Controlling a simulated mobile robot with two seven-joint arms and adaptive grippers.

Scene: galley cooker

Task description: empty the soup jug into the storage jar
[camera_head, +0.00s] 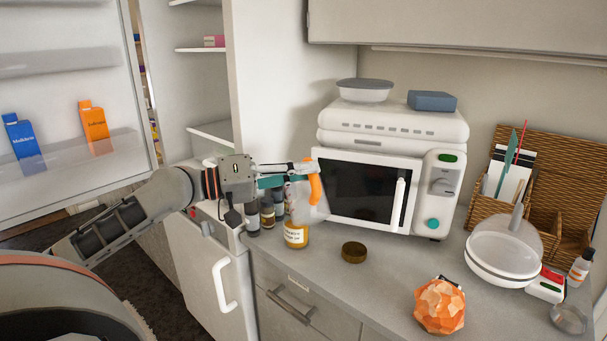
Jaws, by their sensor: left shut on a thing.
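My left gripper (308,169) is shut on the orange handle of the soup jug (308,208), a pale, see-through jug. The jug is held just in front of the left side of the microwave, above and close to the storage jar. The storage jar (296,236) stands on the counter, with a white and yellow label; the jug hides its upper part. I cannot tell whether the jug touches the jar's mouth or how much soup it holds. A brown round lid (353,252) lies on the counter to the right of the jar. My right gripper is not in view.
Several small dark jars (267,213) stand left of the storage jar. The white microwave (368,190) is behind. An orange faceted object (440,305) and a white kettle-like vessel (503,252) are to the right. The fridge door (65,110) stands open at left.

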